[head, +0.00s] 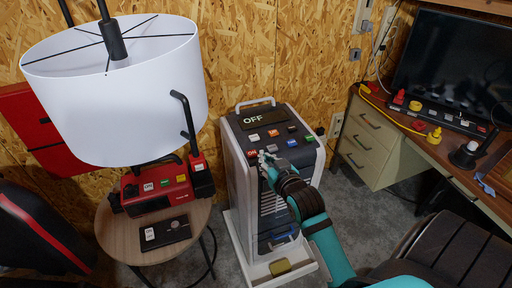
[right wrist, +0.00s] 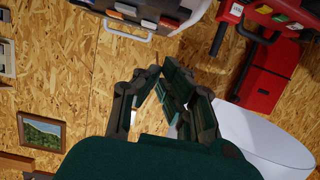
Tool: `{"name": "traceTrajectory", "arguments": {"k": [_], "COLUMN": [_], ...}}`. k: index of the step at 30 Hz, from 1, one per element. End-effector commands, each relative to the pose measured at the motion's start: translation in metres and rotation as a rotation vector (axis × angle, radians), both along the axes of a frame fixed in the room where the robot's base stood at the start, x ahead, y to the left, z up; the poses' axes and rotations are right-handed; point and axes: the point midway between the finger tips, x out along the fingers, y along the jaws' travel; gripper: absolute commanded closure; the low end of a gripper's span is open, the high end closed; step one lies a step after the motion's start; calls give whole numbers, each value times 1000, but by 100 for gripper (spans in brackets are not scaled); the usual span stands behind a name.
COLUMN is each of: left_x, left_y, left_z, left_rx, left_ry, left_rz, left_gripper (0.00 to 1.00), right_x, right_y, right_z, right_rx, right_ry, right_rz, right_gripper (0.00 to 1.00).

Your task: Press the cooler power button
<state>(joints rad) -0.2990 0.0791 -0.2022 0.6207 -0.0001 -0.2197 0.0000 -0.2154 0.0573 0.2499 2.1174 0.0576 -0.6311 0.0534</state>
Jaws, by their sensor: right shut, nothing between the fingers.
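The cooler (head: 236,178) is a grey and white box standing on a white base, with a handle at its back. Its dark display (head: 257,118) reads OFF. Several small coloured buttons sit on its sloped top; a red button (head: 252,153) is at the front left, with lettering too small to read. My right gripper (head: 266,162) is shut and empty, close to the red button at the panel's front edge. I cannot tell whether it touches. The right wrist view shows the closed fingers (right wrist: 160,76) below the panel edge (right wrist: 137,18). My left gripper is not in view.
A round side table (head: 187,250) at left holds a red device (head: 160,190) and a dark box. A large white lampshade (head: 120,85) hangs in front of it. A desk (head: 420,150) with drawers and a monitor is at right. A dark chair (head: 450,250) is at front right.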

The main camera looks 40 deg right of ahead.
Motion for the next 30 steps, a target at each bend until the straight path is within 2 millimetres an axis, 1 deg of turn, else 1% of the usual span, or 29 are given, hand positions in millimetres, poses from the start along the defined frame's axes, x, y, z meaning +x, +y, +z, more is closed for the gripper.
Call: {"name": "traceTrajectory", "arguments": {"k": [1,4,13,17,20,30], "left_x": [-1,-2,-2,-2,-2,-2], "left_y": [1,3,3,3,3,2], "left_z": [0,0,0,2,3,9], "left_rx": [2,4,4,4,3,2], "left_ry": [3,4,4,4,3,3], "left_rz": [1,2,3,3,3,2], "left_gripper": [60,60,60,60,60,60], "right_x": [-1,-3,-2,6,19,87], "right_y": [-2,-3,-3,-5,-8,-25], "right_z": [12,22,22,20,18,0], "right_rx": [-3,-6,-7,-6,-7,-5], "right_ry": [-19,-36,-36,-36,-36,-36], "right_rz": [-5,-9,-8,-8,-8,-8], "right_gripper": [100,100,100,100,100,100]}}
